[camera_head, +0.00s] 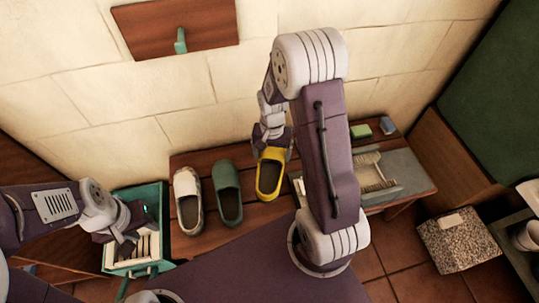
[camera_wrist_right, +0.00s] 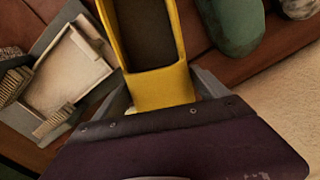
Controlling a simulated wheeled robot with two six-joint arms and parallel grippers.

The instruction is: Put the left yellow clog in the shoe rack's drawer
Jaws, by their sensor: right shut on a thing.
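The yellow clog (camera_head: 269,178) is at the wooden rack top (camera_head: 207,242), right of a green clog. I cannot tell whether it rests on the wood or is slightly raised. My right gripper (camera_head: 272,147) is shut on its far end; the wrist view shows the yellow clog (camera_wrist_right: 160,85) between the fingers of my right gripper (camera_wrist_right: 165,98). The teal drawer (camera_head: 158,190) stands open at the left, with pale slats inside. My left gripper (camera_head: 126,247) is over the drawer's left part, partly hiding its inside; its jaw opening is unclear.
The green clog (camera_head: 228,205) and a cream clog (camera_head: 187,213) stand between the drawer and the yellow clog. A grey tray with brushes (camera_head: 400,170) lies to the right, partly behind my right arm. A green sponge (camera_head: 361,131) and blue block (camera_head: 388,126) lie behind it.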

